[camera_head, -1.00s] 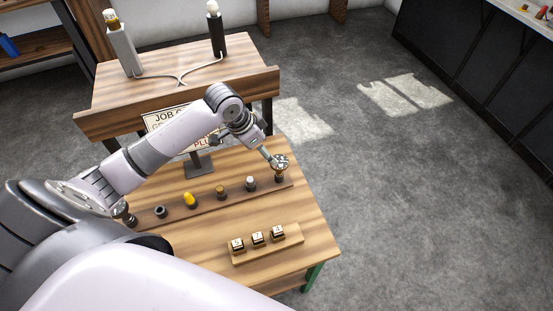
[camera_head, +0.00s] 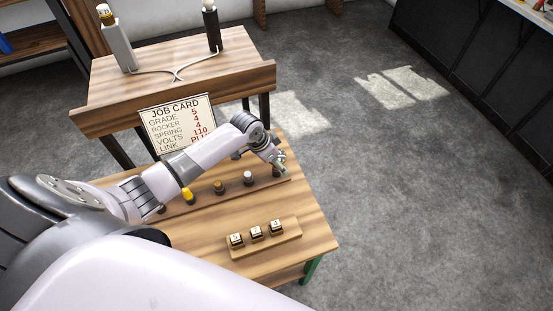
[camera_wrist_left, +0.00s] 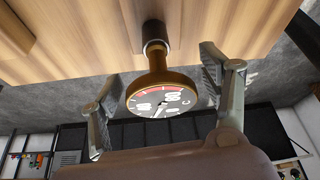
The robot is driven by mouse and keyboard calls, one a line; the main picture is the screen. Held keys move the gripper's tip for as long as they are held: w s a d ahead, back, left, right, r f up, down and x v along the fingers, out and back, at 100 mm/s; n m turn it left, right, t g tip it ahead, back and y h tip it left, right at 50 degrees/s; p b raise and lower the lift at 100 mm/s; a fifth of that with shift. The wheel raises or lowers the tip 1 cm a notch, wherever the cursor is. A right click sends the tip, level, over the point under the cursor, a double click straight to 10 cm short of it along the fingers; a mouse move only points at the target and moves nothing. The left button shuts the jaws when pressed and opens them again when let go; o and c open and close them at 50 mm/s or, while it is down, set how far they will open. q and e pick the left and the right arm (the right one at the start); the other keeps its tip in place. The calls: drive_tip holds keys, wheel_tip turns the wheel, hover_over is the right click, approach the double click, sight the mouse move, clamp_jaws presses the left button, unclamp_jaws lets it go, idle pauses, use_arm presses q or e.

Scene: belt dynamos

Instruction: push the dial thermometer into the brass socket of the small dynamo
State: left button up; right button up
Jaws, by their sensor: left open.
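The dial thermometer (camera_wrist_left: 160,97) shows in the left wrist view with a round white, red and black face and a brass-coloured stem. Its stem end meets a dark round holder (camera_wrist_left: 154,38) at the wooden surface. My left gripper (camera_wrist_left: 155,85) is open, with one finger on each side of the dial. In the head view my left gripper (camera_head: 284,170) is at the right end of the row of parts, and it hides the thermometer there. Neither the small dynamo nor its brass socket can be made out for certain. My right gripper is not in view.
A grey upright unit (camera_head: 119,47) and a black one (camera_head: 212,30) stand on the back bench, joined to cables. A job card (camera_head: 178,122) stands before it. Several small parts, one yellow (camera_head: 187,195), stand in the row. A wooden block (camera_head: 290,233) holds three numbered pieces.

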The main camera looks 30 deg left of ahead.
use_arm(q)
drive_tip(key=shift+c, duration=1.3)
drive_tip(key=c, duration=1)
drive_tip(key=shift+o, duration=0.2)
drive_tip(key=shift+r+p, duration=2.25)
drive_tip(key=shift+p, duration=0.15)
